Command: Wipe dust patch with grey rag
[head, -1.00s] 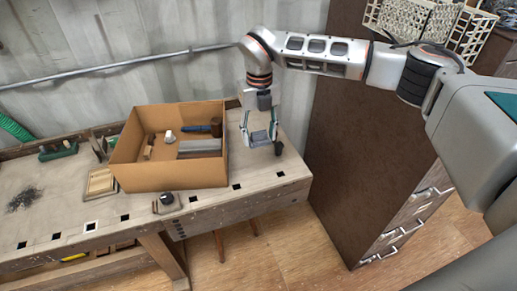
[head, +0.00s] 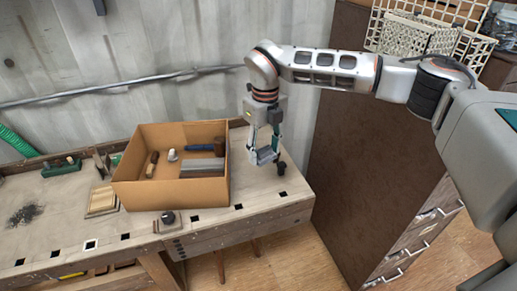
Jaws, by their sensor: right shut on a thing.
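The dust patch (head: 25,214) is a dark, speckled smudge on the left part of the wooden workbench (head: 60,236). My right gripper (head: 264,155) is over the right end of the bench, just right of the cardboard box. It points down and is shut on a small grey piece between its fingertips, which looks like the grey rag (head: 265,156). Whether the rag touches the bench top is hard to tell. The gripper is far to the right of the dust patch. My left gripper is out of view.
The open cardboard box (head: 170,193) holds several tools and a grey slab, between gripper and dust. A small black item (head: 281,168) stands beside the gripper. A wooden frame (head: 101,201) and a dark-knobbed item (head: 167,220) lie nearby. A brown cabinet (head: 365,150) stands right.

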